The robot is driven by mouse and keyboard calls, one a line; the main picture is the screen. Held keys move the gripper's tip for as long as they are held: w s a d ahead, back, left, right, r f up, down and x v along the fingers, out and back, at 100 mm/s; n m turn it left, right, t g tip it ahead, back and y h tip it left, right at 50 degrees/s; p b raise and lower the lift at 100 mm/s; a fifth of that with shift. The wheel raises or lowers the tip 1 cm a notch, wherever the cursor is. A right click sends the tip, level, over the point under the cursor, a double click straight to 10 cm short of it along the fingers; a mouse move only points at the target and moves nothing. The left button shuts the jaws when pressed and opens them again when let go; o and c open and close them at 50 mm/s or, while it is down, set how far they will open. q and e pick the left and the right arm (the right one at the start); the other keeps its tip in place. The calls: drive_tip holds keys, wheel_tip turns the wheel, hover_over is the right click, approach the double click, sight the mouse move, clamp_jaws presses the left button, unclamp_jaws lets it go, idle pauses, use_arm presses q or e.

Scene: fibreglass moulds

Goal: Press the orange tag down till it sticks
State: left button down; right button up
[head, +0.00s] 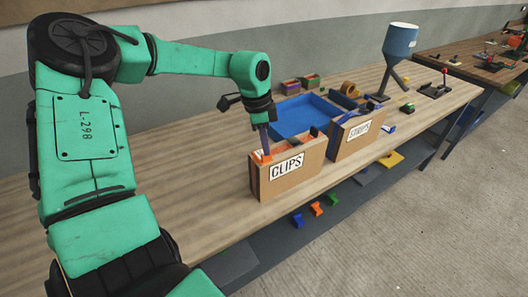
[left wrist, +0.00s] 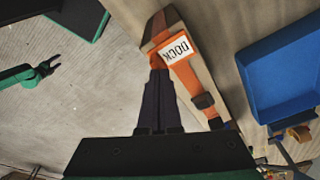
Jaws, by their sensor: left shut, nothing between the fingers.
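An orange piece with a white label reading DOCK (left wrist: 178,48) shows in the left wrist view at the end of the cardboard box marked CLIPS (head: 290,175). I take it for the orange tag; a bit of orange (head: 262,157) shows at the box's near left corner in the head view. My left gripper (head: 266,148) points down there, its fingers shut and empty. In the left wrist view its fingertips (left wrist: 160,72) are right by the orange piece; whether they touch I cannot tell. My right gripper (left wrist: 48,66) is small at the left, open over the floor.
A box marked STRIPS (head: 352,136) stands just right of the CLIPS box. A blue tray (head: 290,118) lies behind them, and a blue funnel stand (head: 398,42) is farther back. Several coloured pieces lie on the shelf below. The wooden bench is clear at the left.

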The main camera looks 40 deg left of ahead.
use_arm(q)
wheel_tip(320, 180, up, 7)
drive_tip(key=p, duration=0.4)
